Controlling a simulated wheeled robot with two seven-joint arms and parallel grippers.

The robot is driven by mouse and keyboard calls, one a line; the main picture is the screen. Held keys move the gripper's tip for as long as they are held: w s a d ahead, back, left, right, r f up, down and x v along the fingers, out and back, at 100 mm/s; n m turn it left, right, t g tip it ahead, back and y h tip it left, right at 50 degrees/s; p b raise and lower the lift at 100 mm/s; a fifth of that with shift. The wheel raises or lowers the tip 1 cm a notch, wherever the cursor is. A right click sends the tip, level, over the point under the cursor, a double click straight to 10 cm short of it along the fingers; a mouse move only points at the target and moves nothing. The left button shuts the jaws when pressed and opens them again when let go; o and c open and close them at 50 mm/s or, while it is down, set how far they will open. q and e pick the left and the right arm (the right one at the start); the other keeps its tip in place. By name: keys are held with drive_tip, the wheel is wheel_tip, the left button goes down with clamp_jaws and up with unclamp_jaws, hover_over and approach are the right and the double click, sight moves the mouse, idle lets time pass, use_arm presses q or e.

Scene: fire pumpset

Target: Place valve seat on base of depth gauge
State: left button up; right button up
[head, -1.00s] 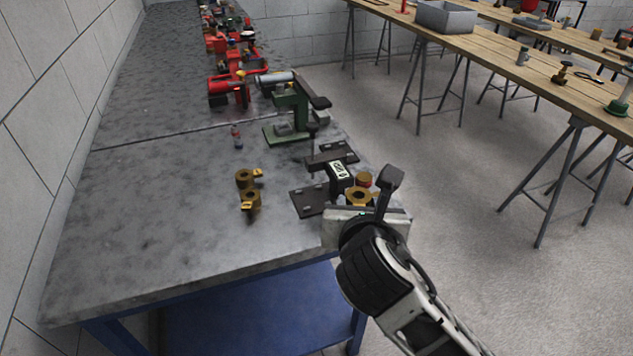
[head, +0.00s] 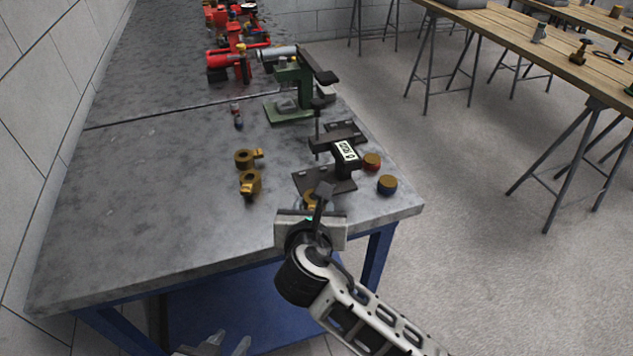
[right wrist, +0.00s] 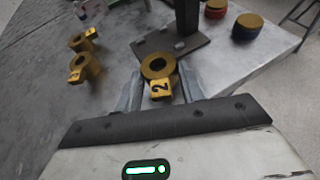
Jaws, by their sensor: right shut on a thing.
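My right gripper (head: 314,204) is shut on a brass ring-shaped valve seat (right wrist: 158,68) with a yellow tag marked 2. In the head view the seat (head: 309,197) is mostly hidden behind the gripper. A dark depth gauge (head: 341,150) with a white display stands near the table's right edge. Its flat dark base (head: 340,184) lies just beyond the held seat; the base also shows in the right wrist view (right wrist: 180,46). I cannot tell whether the seat touches it. Two similar brass seats (head: 246,158) (head: 250,182) lie to the left. My left gripper (head: 228,343) is open and empty at the bottom edge.
Two brass-topped round pieces (head: 371,161) (head: 387,184) stand right of the gauge. A green stand (head: 296,88) is behind it, with a small bottle (head: 237,116) to its left. Red pump parts (head: 232,62) stand farther back. The grey table (head: 160,200) is clear at left.

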sight(316, 181)
drive_tip(key=w, duration=0.3)
drive_tip(key=w+r, duration=0.1)
drive_tip(key=shift+w+d, duration=0.2)
drive_tip(key=shift+w, duration=0.15)
drive_tip(key=x, duration=0.3)
drive_tip(key=shift+w, duration=0.1)
drive_tip(key=shift+f, duration=0.1)
drive_tip(key=shift+f, duration=0.15)
drive_tip(key=o, duration=1.3)
drive_tip(key=shift+c, duration=0.2)
drive_tip(key=shift+s, duration=0.3)
drive_tip(key=p+v, duration=0.1)
drive_tip(key=v, duration=1)
drive_tip(key=shift+s+r, duration=0.2)
drive_tip(key=shift+r, duration=0.05)
